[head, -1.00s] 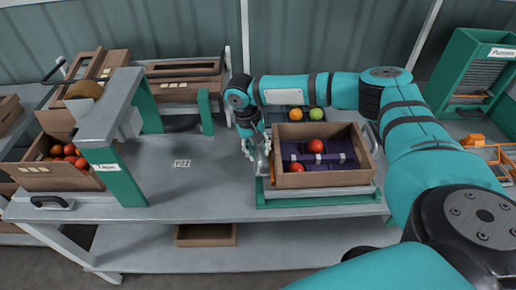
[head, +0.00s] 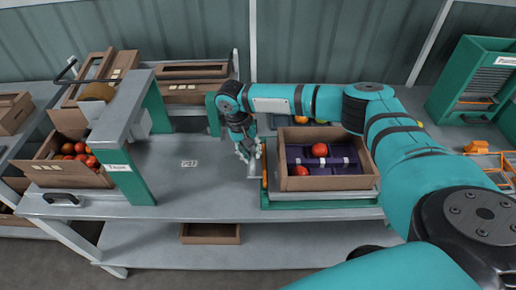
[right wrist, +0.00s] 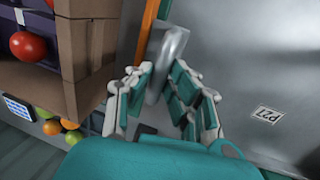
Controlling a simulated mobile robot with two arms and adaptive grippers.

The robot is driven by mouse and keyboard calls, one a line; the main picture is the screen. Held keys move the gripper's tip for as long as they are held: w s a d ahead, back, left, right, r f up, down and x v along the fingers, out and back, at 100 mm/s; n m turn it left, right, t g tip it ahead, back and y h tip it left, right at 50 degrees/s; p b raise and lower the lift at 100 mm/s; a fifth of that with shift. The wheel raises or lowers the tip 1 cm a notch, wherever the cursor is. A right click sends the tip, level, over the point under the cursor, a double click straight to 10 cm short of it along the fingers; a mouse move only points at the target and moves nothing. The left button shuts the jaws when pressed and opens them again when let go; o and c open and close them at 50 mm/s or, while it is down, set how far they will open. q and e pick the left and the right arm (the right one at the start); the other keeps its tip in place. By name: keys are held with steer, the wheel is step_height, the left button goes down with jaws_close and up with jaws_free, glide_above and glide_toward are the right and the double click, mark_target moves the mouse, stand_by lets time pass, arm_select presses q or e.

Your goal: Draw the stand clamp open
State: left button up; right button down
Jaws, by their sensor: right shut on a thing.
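A wooden crate (head: 328,184) with purple liner and red tomatoes sits on a green stand (head: 315,202) on the grey bench. The stand clamp is a light grey bar (head: 255,168) on the stand's left side, standing off from the crate wall; it also shows in the right wrist view (right wrist: 171,58). My right gripper (head: 249,157) is shut on the clamp, its fingers on either side of the bar in the right wrist view (right wrist: 160,90). An orange strip (right wrist: 148,28) runs between crate and clamp. My left gripper is not in view.
The bench (head: 190,190) is clear left of the clamp, apart from a flat P27 label (head: 189,163). A green-legged frame (head: 126,172) and a crate of tomatoes (head: 62,176) stand further left. More fruit (right wrist: 58,127) lies behind the crate.

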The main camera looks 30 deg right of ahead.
steer(key=shift+w+a, duration=0.15)
steer(key=c, duration=1.6)
jaws_free()
steer(key=o, duration=0.4)
steer(key=shift+a, duration=0.2)
steer(key=shift+c, duration=0.2)
steer(key=shift+d+r, duration=0.1)
steer(key=shift+r, duration=0.3)
steer(key=v, duration=1.1)
steer(key=shift+r, duration=0.15)
steer(key=shift+w, duration=0.1)
